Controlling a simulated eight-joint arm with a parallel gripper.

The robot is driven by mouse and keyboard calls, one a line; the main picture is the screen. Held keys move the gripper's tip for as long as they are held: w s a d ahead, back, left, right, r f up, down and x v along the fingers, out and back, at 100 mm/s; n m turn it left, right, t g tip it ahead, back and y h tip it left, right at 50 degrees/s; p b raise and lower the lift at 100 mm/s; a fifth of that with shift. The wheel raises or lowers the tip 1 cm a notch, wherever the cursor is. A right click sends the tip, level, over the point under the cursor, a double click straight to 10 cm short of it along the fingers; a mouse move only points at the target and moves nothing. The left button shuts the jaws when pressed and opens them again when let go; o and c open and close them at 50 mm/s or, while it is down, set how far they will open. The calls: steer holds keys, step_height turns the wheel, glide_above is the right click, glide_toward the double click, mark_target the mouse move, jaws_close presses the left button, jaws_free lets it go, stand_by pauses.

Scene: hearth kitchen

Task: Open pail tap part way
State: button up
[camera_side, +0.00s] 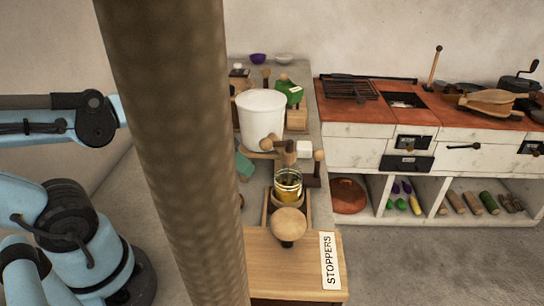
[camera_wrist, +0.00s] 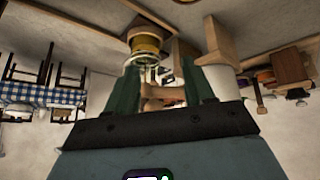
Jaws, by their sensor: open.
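The white pail (camera_side: 262,122) stands on the counter in the side view, with a wooden tap (camera_side: 268,144) low on its front. A glass jar (camera_side: 288,184) with yellow contents stands in front of the tap, on a wooden holder. In the wrist view, which looks upside down, my gripper (camera_wrist: 163,78) is open. Its two dark green fingers stand either side of a wooden piece (camera_wrist: 163,94), seemingly the tap; I cannot tell whether they touch it. The glass jar (camera_wrist: 142,62) shows beyond the left finger.
A round wooden knob (camera_side: 289,222) stands close before the jar. A board with a STOPPERS label (camera_side: 329,261) lies at the counter's front. A white block (camera_side: 304,149), a wooden post (camera_side: 318,168) and a green object (camera_side: 289,90) crowd the pail. A stove (camera_side: 430,130) stands right.

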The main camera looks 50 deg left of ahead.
steer(key=shift+w+r+m+g+h, duration=0.25)
steer(key=shift+w+r+g+h, duration=0.35)
steer(key=shift+w+r, duration=2.7)
steer(key=shift+w+r+m+g+h, duration=0.55)
steer(key=shift+w+r, duration=1.15)
steer(key=shift+w, duration=3.2)
steer(key=w+d+f+n+g, duration=0.1)
steer(key=w+f, duration=0.1)
steer(key=f, duration=0.3)
steer(key=w+d+f+n+g, duration=0.1)
steer(key=w+f, duration=0.1)
steer(key=f, duration=0.3)
steer(key=w+d+f+g, duration=0.1)
steer(key=f+g, duration=0.1)
steer(key=f, duration=0.3)
steer(key=shift+w+f+n+y, duration=0.1)
steer(key=shift+w+n+y, duration=0.15)
steer(key=shift+w+n, duration=0.15)
